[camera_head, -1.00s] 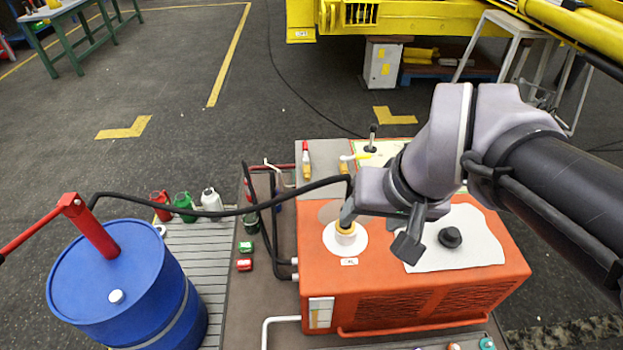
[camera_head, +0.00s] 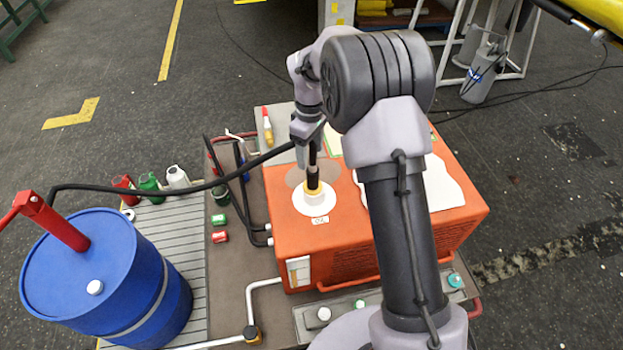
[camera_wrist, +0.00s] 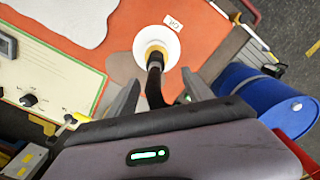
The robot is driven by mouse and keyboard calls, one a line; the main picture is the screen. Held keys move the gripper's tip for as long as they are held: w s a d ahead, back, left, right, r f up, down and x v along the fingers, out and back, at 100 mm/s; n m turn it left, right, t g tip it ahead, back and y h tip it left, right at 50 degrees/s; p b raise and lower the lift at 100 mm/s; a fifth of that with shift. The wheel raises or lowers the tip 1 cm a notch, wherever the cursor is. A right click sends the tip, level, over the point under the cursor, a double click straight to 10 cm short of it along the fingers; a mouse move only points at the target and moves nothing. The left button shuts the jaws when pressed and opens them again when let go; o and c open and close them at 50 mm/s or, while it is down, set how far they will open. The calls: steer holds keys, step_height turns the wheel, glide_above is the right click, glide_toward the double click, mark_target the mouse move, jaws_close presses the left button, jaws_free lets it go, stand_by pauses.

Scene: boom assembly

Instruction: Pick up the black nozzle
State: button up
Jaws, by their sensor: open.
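The black nozzle (camera_head: 312,178) stands upright with its tip in the yellow-ringed filler opening (camera_head: 313,190), inside a white disc (camera_head: 314,205) on the orange machine. A black hose runs from its upper end to the left toward the blue drum. In the wrist view the nozzle (camera_wrist: 155,78) shows between my two fingers. My gripper (camera_wrist: 162,95) is open, with a finger on each side of the nozzle and gaps visible. In the head view my gripper (camera_head: 304,158) is at the nozzle's upper part and partly hides it.
The blue drum (camera_head: 85,265) with a red pump stands at the left. Red, green and white cans (camera_head: 150,182) stand on the slatted platform. The black hose (camera_head: 185,187) spans from the drum to the machine. The orange machine's top (camera_head: 280,240) is clear near the disc.

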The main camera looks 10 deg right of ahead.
mark_target(311, 165)
step_height(311, 165, down, 8)
steer(key=shift+w+r+b, duration=0.1)
steer(key=shift+r+b, duration=0.15)
steer(key=shift+b, duration=0.85)
steer(key=f+b, duration=0.2)
steer(key=f, duration=0.1)
steer(key=d+f, duration=0.1)
steer(key=f, duration=0.1)
steer(key=shift+w+f+b, duration=0.1)
steer(key=shift+w+b, duration=0.05)
steer(key=shift+b, duration=0.25)
steer(key=shift+a, duration=0.1)
jaws_close()
